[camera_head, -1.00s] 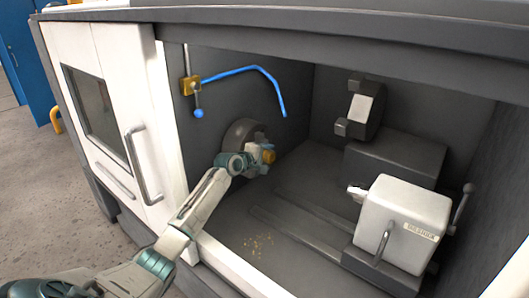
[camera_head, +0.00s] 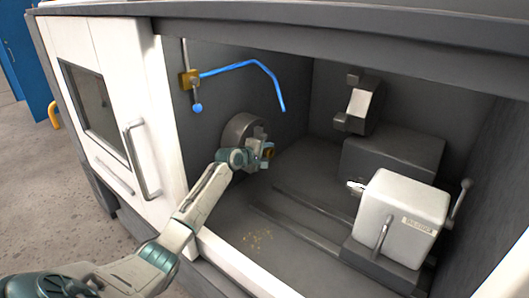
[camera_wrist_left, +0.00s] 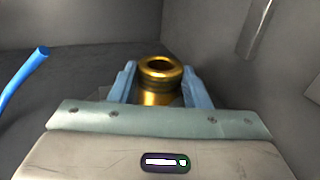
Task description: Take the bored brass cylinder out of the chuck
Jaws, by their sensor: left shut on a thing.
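The bored brass cylinder (camera_wrist_left: 161,78) is between the two fingers of my left gripper (camera_wrist_left: 160,88) in the left wrist view, with its open bore showing at the top. In the head view, the cylinder (camera_head: 269,152) is a small gold patch at the fingertips of my left gripper (camera_head: 264,154). The gripper is shut on it. The round grey chuck (camera_head: 240,130) is on the left inner wall, just behind and left of the gripper. The gripper and wrist cover its lower part. I cannot tell for sure whether cylinder and chuck touch. My right gripper is not in view.
A blue hose (camera_head: 243,70) hangs above the chuck. A white tailstock block (camera_head: 402,212) and a dark tool turret (camera_head: 362,105) stand at the right. Brass chips (camera_head: 258,240) lie on the machine floor. The open door (camera_head: 112,110) is at the left.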

